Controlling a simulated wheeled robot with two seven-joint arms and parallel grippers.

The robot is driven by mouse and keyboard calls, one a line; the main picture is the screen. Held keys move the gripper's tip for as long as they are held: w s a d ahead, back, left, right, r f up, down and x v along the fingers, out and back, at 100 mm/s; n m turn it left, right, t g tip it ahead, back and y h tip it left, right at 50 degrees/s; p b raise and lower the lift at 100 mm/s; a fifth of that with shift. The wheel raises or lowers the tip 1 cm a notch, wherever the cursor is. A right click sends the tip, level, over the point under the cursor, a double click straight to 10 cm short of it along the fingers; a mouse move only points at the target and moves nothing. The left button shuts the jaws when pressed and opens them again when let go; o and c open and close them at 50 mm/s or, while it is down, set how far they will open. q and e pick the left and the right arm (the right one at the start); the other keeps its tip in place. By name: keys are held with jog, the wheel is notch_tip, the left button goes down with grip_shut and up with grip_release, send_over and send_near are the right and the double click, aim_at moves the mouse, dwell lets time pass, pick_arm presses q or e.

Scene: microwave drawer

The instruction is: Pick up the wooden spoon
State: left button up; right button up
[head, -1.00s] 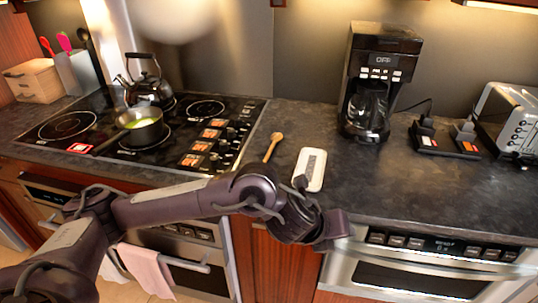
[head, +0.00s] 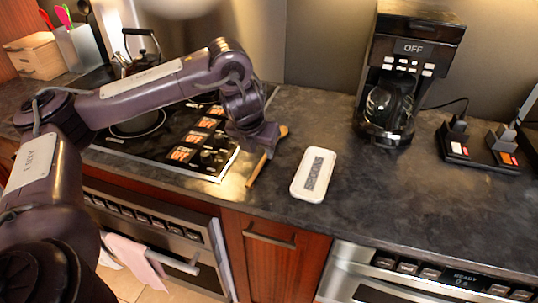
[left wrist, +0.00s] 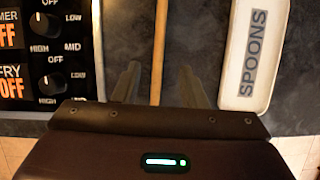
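The wooden spoon (head: 257,171) lies on the dark counter, between the cooktop and the white spoon rest. My left gripper (head: 264,142) is over it and hides its middle; a bit of its far end shows beyond. In the left wrist view, the spoon's handle (left wrist: 161,45) runs up the picture between the two fingers of my left gripper (left wrist: 162,82). The fingers are apart, one on each side, with gaps to the handle. Their height above the counter is hard to tell. My right gripper is not in view.
The white spoon rest (head: 298,184) marked SPOONS lies just right of the spoon. The cooktop (head: 226,165) with its knobs is close on the left. A coffee maker (head: 420,55) stands behind to the right. The counter's front edge is near.

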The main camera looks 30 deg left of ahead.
aim_at(264, 158)
pick_arm(q)
jog(key=x, duration=0.3)
jog(key=shift+w+a, duration=0.2)
jog(key=shift+x, duration=0.95)
jog(key=shift+w, duration=0.1)
grip_shut()
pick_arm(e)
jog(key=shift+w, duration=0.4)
